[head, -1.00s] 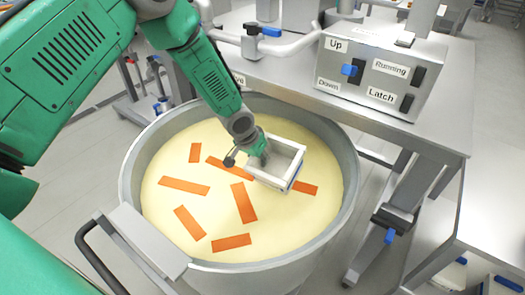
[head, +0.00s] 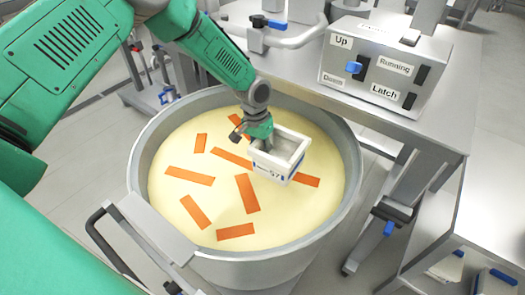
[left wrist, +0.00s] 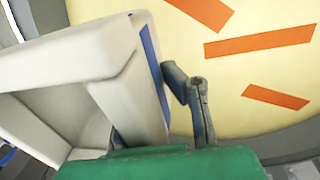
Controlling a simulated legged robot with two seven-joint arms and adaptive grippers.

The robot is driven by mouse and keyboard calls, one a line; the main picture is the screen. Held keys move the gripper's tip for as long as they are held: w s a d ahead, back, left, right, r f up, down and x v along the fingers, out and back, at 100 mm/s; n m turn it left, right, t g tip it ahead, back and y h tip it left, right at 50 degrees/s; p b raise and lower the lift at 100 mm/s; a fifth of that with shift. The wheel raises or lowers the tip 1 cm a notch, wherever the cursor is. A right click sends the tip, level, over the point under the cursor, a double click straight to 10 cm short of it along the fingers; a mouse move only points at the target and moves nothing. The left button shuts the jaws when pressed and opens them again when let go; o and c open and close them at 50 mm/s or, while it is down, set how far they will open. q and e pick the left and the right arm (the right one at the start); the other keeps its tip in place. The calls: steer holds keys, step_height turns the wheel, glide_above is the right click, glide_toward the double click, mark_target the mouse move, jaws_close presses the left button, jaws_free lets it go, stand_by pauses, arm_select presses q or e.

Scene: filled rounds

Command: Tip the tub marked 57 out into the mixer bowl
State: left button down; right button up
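The tub marked 57 (head: 275,172) is white with a blue-edged label and hangs over the mixer bowl (head: 355,165). It sits close to upright, open side up, and the part of its inside that I see looks bare. My left gripper (head: 262,140) is shut on the tub's rim wall at its back left. In the left wrist view the tub (left wrist: 125,85) fills the left side, with one dark finger (left wrist: 195,95) outside its wall; the other finger is mostly hidden. The big round steel bowl holds a pale yellow mass with several orange strips (head: 247,193) on it. My right gripper is out of view.
A steel bench with a control box (head: 385,65) stands behind and right of the bowl, with labels Up, Running and Latch. A bent steel handle (head: 290,38) reaches over the bench's left part. A black handle (head: 105,245) sticks out at the bowl's front left.

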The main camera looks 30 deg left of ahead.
arm_select(q)
step_height(320, 180, up, 3)
steer(key=shift+w+f+p, duration=0.1)
steer(key=shift+p, duration=0.7)
steer(key=shift+r, duration=2.1)
steer(key=shift+f, duration=0.1)
